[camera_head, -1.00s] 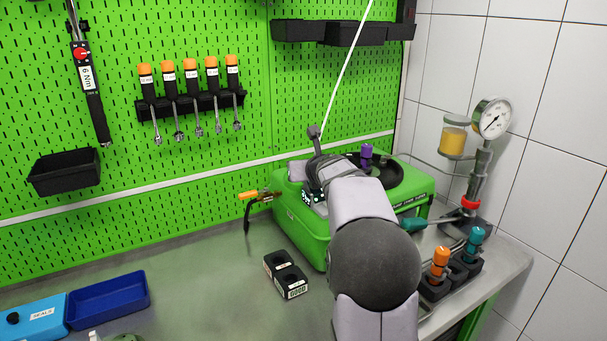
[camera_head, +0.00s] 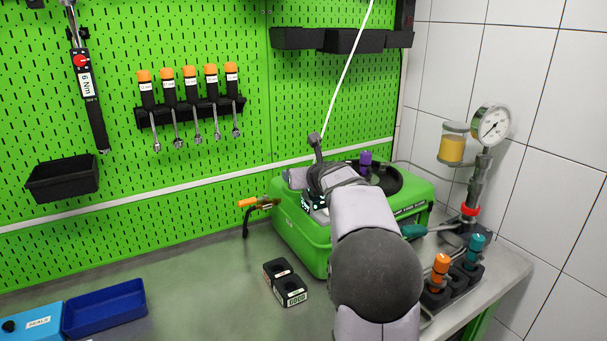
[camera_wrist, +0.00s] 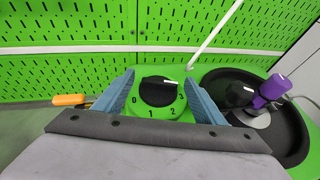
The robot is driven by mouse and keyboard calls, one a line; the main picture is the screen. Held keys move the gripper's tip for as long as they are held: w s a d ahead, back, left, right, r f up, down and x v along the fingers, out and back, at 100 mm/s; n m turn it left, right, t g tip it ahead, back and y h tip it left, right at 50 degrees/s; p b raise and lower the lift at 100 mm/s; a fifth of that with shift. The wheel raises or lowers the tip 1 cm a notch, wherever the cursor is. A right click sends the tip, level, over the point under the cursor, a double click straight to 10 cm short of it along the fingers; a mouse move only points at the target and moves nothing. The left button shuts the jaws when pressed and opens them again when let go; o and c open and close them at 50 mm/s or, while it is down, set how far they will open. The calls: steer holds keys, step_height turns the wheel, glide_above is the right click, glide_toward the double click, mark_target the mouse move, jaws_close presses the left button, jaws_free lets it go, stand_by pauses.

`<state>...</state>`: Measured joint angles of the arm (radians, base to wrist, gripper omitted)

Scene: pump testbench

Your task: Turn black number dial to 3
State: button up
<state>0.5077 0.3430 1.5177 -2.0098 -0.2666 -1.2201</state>
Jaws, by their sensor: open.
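The black number dial (camera_wrist: 158,90) sits on the green testbench housing in the wrist view, with the numbers 0, 1, 2 and 3 around its near side. A white mark on its knob points right and slightly up, close to the 3. My gripper (camera_wrist: 160,82) is open, with one blue finger on each side of the dial and visible gaps to it. In the head view my arm covers the dial, and the green testbench (camera_head: 300,232) shows around it.
A round black recess (camera_wrist: 262,115) with a purple-handled part (camera_wrist: 272,90) lies right of the dial. An orange-handled part (camera_wrist: 68,100) sticks out at left. A black two-hole block (camera_head: 285,283) stands on the table before the bench. Orange (camera_head: 440,268) and teal (camera_head: 476,248) tools stand at right.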

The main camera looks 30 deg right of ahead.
steer(key=shift+v, duration=3.6)
steer(key=shift+a+r+m+p, duration=0.1)
steer(key=shift+r+m+p, duration=0.2)
steer(key=shift+r+m, duration=0.15)
steer(key=r+m+p, duration=0.1)
steer(key=m, duration=0.1)
steer(key=r+m+h+p, duration=0.1)
steer(key=m+p, duration=0.1)
steer(key=s+a+r+m+p, duration=0.1)
steer(key=m+p, duration=0.1)
steer(key=shift+r+m+h, duration=0.1)
steer(key=shift+m+h, duration=0.15)
steer(key=shift+h, duration=0.15)
steer(key=s+a+f+m+g+y+p, duration=0.1)
steer(key=s+a+f+m+g+p, duration=0.2)
steer(key=s+a+m+p, duration=0.3)
steer(key=s+a+f+m+g+y+p, duration=0.2)
steer(key=s+a+m+g+p, duration=0.3)
steer(key=s+a+m, duration=0.5)
steer(key=s+a+f+m+g+y+p, duration=0.2)
steer(key=s+a+f+m+g+p, duration=0.3)
steer(key=s, duration=1)
steer(key=a+m+p, duration=0.2)
steer(key=a+m, duration=0.1)
steer(key=m, duration=0.1)
steer(key=shift+m+p, duration=0.4)
